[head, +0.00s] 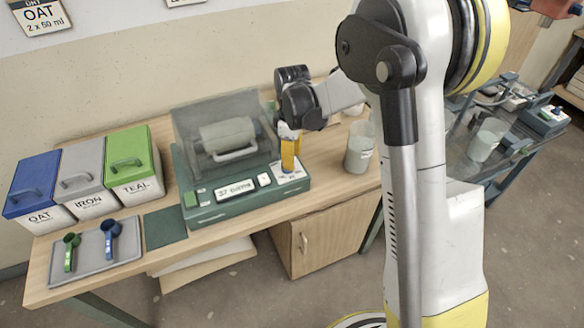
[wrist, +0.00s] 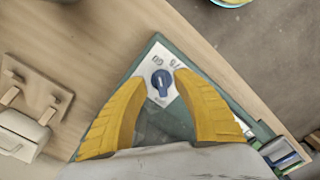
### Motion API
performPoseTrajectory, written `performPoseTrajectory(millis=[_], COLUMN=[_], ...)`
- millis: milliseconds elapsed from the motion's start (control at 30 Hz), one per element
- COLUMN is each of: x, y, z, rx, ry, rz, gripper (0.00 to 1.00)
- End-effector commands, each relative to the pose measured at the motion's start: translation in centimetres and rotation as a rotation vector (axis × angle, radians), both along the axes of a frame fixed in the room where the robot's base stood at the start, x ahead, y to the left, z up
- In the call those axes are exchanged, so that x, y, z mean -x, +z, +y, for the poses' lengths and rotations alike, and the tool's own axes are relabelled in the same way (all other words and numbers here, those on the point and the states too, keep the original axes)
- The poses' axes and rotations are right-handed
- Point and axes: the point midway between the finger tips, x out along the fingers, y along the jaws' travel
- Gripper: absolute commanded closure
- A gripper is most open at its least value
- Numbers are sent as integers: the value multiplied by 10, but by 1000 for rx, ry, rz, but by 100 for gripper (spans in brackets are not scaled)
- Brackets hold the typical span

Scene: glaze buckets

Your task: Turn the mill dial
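The mill is a green machine (head: 245,205) with a clear cover over a pale drum, on the wooden table in the head view. Its blue dial (wrist: 161,83) sits on a white marked plate in the wrist view, with a white pointer mark. In the head view the dial is hidden behind my gripper (head: 289,163), which points down over the white plate at the mill's right end. In the wrist view my gripper's yellow fingers (wrist: 161,78) are open, one on each side of the dial, with small gaps showing. I cannot tell its exact height above the dial.
Blue, grey and green lidded bins (head: 84,178) and a tray (head: 92,262) with two scoops stand to the left. A grey bucket (head: 359,148) stands right of the mill. A cart (head: 500,135) with another bucket is farther right.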

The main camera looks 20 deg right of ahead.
Motion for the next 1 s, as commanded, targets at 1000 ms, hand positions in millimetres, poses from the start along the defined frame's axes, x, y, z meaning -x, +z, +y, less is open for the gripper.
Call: performPoseTrajectory(millis=[1000], x=[0], y=[-28], z=[0], rx=[0], ry=[-7], rz=[0], gripper=[100])
